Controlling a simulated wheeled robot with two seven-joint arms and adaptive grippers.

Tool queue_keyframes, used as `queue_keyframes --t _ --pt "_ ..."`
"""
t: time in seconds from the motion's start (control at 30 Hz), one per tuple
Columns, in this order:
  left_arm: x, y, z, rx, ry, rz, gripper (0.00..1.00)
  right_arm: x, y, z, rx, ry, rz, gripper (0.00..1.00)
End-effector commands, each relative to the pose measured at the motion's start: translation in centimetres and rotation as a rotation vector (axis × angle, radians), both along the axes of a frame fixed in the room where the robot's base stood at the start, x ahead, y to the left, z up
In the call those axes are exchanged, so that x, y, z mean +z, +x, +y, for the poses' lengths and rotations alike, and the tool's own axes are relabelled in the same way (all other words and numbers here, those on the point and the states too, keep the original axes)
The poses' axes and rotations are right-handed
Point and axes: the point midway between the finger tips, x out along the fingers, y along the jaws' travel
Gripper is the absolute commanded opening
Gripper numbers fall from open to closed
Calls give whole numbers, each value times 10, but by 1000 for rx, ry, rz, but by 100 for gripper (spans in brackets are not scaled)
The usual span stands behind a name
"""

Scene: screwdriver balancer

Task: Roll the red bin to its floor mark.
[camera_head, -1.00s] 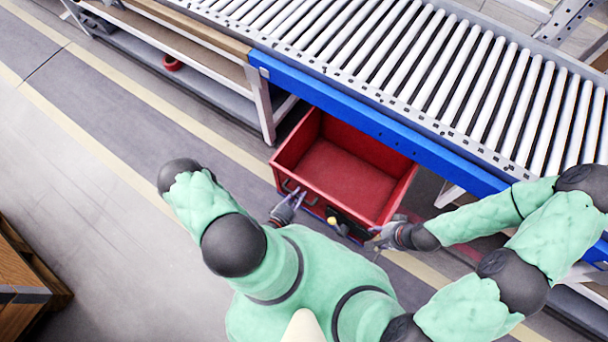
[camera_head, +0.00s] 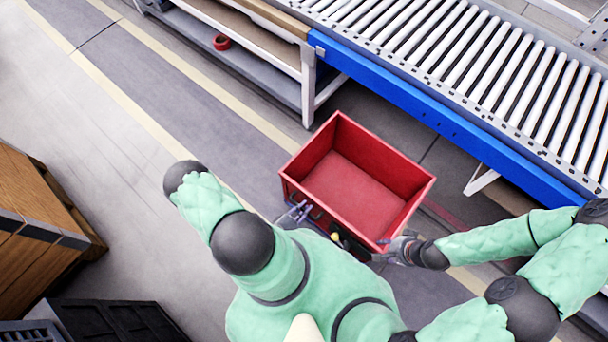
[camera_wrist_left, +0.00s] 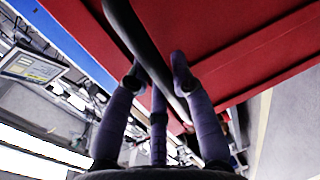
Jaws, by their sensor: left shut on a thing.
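The red bin (camera_head: 352,187) is open-topped and looks empty; it stands on the floor just in front of the roller conveyor. My left gripper (camera_head: 297,214) is at the bin's near left side. In the left wrist view its fingers (camera_wrist_left: 156,72) are closed around a dark bar handle (camera_wrist_left: 137,35) in front of the bin's red wall (camera_wrist_left: 235,45). My right gripper (camera_head: 392,248) is at the bin's near right corner; its fingers are too small to read. A red stripe (camera_head: 450,219) shows on the floor right of the bin; I cannot tell whether it is the floor mark.
The roller conveyor (camera_head: 470,75) with a blue side rail (camera_head: 400,95) runs behind the bin. A workbench (camera_head: 245,50) with a red tape roll (camera_head: 221,42) stands at upper left. Wooden crates (camera_head: 35,210) and a black crate (camera_head: 120,322) are at left. The floor between is clear.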

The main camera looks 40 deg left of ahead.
Motion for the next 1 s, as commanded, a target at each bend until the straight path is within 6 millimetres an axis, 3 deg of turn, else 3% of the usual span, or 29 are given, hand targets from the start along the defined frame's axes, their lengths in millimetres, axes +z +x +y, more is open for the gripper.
queue_keyframes --t 0.3,0.33,0.4,0.77,1.0 --pt "-1 0 1 0 2 2 0 0 0 0 0 0 -1 40" --pt "-1 0 1 0 2 2 29 0 0 0 0 0 -1 40" --pt "-1 0 1 0 2 2 48 0 0 0 0 0 -1 40" --pt "0 -1 1 1 1 1 48 0 0 0 0 0 0 40" --pt "3 -18 3 4 -1 3 48 0 0 0 0 0 0 40"
